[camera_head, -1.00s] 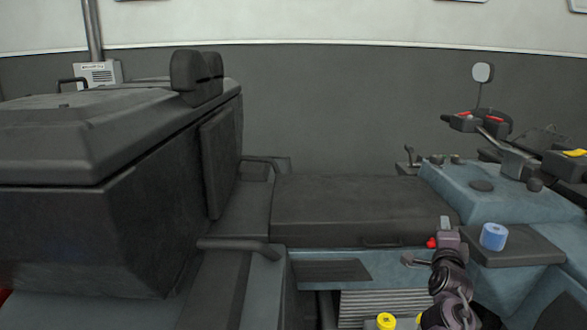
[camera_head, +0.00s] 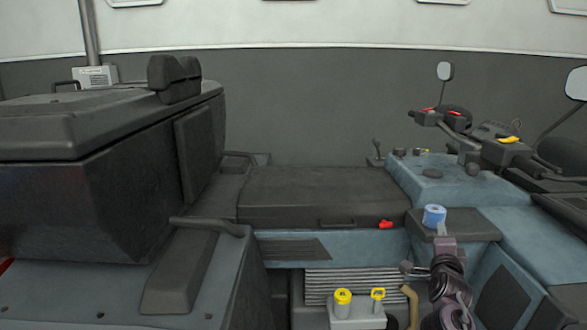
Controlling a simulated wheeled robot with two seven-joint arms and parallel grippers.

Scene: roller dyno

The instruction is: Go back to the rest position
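My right gripper (camera_head: 441,230) shows at the lower right, at the end of my dark arm. It points away from me and overlaps the lower edge of a blue roll (camera_head: 433,213) with a white top. I see the gripper from behind, so its finger gap is hidden, and I cannot tell whether it touches the roll. The roll appears to stand upright on a dark pad (camera_head: 478,226) on the blue-grey vehicle body. My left gripper is not in view.
A black seat (camera_head: 310,194) lies in the middle, and a large dark box (camera_head: 90,205) fills the left. Handlebars (camera_head: 480,140) and mirrors are at the right. A yellow-capped fitting (camera_head: 342,297) and a yellow handle (camera_head: 378,293) sit low in front. A small red part (camera_head: 386,224) is by the seat.

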